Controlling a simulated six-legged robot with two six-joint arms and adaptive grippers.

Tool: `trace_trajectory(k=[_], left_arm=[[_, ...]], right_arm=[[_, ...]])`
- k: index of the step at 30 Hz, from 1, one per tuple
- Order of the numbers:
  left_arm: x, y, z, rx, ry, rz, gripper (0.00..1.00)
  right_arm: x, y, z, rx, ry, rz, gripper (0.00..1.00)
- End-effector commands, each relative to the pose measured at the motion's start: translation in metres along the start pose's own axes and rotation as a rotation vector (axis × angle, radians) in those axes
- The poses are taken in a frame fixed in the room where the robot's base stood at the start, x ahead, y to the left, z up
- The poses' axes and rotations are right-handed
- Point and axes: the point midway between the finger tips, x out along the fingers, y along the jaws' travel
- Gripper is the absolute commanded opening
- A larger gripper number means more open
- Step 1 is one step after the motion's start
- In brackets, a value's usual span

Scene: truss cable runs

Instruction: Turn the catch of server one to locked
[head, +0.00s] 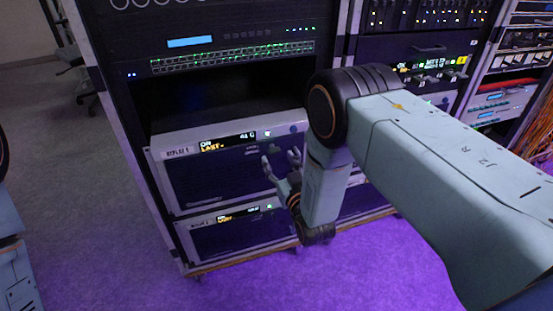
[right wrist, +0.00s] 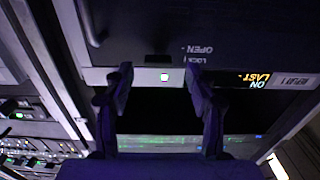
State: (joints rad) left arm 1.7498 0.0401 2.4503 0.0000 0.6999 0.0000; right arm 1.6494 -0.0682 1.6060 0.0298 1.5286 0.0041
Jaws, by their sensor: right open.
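Server one (head: 225,180) is the upper of two dark-fronted units low in the rack, with a pale top strip, a small lit display reading "ON" and "LAST", and a label ending in 1. My right gripper (head: 281,158) is open in front of the right part of its face. My left gripper is out of view.
A similar unit (head: 235,239) is directly below server one. An empty dark bay (head: 225,97) and a switch with green lights (head: 235,58) are above. More racks (head: 430,45) stand to the right, partly behind my arm. Floor at left (head: 85,190) is clear.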

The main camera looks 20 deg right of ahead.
Motion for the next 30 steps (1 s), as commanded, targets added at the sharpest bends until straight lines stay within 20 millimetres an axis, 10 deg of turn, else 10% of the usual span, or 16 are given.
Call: trace_trajectory(k=[16,30], left_arm=[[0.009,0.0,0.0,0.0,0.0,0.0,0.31],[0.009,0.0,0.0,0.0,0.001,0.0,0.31]], right_arm=[[0.028,0.001,0.0,0.0,-0.001,0.004,0.57],[0.028,0.001,0.0,0.0,-0.002,0.004,0.17]])
